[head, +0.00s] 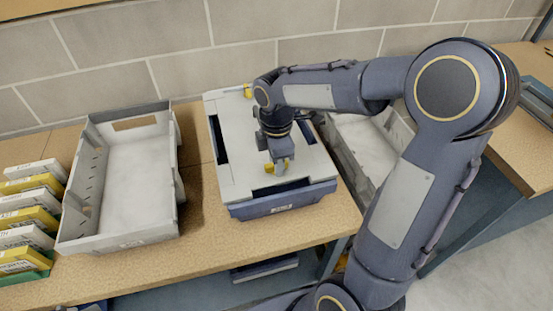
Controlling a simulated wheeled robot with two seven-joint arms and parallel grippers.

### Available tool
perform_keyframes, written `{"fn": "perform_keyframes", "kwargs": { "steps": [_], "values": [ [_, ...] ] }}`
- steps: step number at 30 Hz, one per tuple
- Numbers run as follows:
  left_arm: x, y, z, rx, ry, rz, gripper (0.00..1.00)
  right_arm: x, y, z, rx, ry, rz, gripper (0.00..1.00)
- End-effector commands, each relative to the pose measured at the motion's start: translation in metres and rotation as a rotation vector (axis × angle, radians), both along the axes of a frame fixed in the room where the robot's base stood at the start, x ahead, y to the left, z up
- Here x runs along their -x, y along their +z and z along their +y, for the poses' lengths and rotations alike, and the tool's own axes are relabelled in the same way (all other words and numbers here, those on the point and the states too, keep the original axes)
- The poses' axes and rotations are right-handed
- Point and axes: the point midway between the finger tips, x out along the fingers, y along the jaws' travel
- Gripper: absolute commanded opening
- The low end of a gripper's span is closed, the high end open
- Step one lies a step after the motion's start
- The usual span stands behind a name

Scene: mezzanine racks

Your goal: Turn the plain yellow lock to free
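A white, flat-topped case with a dark blue base (232,177) stands on the bench in the middle of the head view. A yellow lock (269,168) shows near its front edge, partly hidden by my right gripper. Another small yellow piece (247,91) sits at the case's back edge. I cannot tell which one is plain. My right gripper (279,160) points down over the front part of the case, at the front yellow lock, with yellow showing on both sides of its fingertips. Whether the fingers are closed on it is hidden. My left gripper is not in view.
An open grey bin (178,190) stands left of the case, and another grey bin (337,153) is to its right, partly behind my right arm. Yellow and white boxes (28,220) line the far left. A brick wall is behind. Bare bench (215,262) lies in front.

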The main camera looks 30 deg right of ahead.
Motion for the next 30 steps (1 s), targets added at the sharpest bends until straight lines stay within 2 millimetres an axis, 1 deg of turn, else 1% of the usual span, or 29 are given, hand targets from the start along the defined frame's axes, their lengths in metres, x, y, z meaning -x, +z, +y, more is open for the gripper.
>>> {"fn": "perform_keyframes", "kwargs": {
  "steps": [8,11,14,21,25,30],
  "values": [
    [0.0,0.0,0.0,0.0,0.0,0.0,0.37,0.0,0.0,0.0,0.0,-0.001,0.0,0.36],
    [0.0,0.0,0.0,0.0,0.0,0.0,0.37,0.0,0.006,0.0,0.0,-0.001,-0.002,0.36],
    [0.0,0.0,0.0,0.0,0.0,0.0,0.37,-0.001,0.02,0.0,0.0,-0.002,-0.003,0.36],
    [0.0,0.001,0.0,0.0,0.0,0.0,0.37,-0.001,0.061,0.0,0.0,-0.001,-0.004,0.36],
    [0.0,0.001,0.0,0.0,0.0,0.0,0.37,-0.001,0.074,0.0,-0.001,0.0,-0.002,0.36],
    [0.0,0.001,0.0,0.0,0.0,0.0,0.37,0.0,0.078,0.0,0.0,0.0,0.0,0.36]
  ]
}}
